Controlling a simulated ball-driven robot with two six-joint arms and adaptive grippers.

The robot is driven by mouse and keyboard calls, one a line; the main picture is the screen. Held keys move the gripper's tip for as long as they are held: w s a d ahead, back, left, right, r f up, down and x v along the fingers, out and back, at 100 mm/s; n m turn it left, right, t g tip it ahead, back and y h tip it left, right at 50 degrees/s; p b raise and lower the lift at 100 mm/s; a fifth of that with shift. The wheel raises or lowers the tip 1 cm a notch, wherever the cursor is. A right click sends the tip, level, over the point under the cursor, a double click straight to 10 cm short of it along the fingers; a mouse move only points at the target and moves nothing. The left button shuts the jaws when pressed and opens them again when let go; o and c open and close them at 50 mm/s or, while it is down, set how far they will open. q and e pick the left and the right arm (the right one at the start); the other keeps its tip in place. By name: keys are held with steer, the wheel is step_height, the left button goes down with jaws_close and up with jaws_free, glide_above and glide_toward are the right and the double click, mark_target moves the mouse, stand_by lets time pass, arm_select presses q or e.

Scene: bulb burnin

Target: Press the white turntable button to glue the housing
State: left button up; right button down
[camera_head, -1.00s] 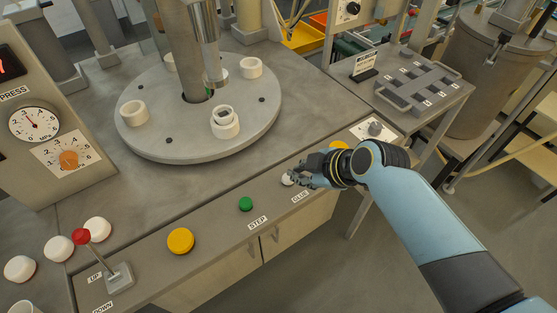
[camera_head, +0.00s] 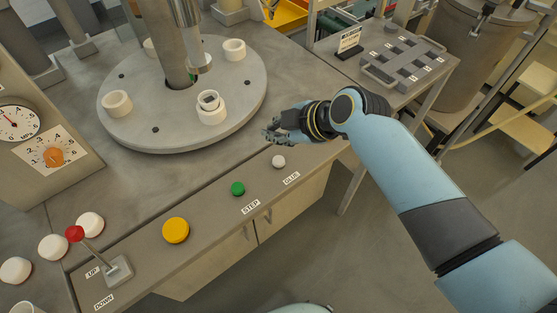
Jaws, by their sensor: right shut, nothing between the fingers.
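The white button (camera_head: 279,162) stands on the sloped front panel, beside the label GLUE. It is uncovered and nothing touches it. My right gripper (camera_head: 268,134) is shut and empty, above and behind the white button and apart from it, pointing left toward the turntable. The round grey turntable (camera_head: 150,137) carries several white ring-shaped housings. The front one (camera_head: 211,112) has a darker piece set in its top, and another housing (camera_head: 117,103) sits at the left. A metal nozzle column stands over the turntable. My left gripper is out of view.
A green button (camera_head: 238,188) by STEP and a large yellow button (camera_head: 176,230) sit left on the panel. A red-knobbed lever (camera_head: 75,234) and white caps (camera_head: 53,247) are at lower left. A grey slotted rack (camera_head: 408,62) stands at the right.

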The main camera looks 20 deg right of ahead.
mark_target(277, 163)
step_height(277, 163, down, 8)
steer(key=b, duration=0.6)
steer(key=shift+r, duration=0.15)
stand_by(1.0)
steer(key=shift+f+b, duration=0.35)
steer(key=shift+b, duration=0.1)
steer(key=shift+f+b, duration=0.4)
steer(key=shift+f, duration=0.15)
stand_by(0.4)
steer(key=shift+r, duration=0.1)
steer(key=shift+r+p, duration=0.85)
steer(key=shift+r, duration=0.1)
step_height(277, 163, up, 5)
steer(key=p, duration=0.4)
steer(key=shift+p, duration=0.35)
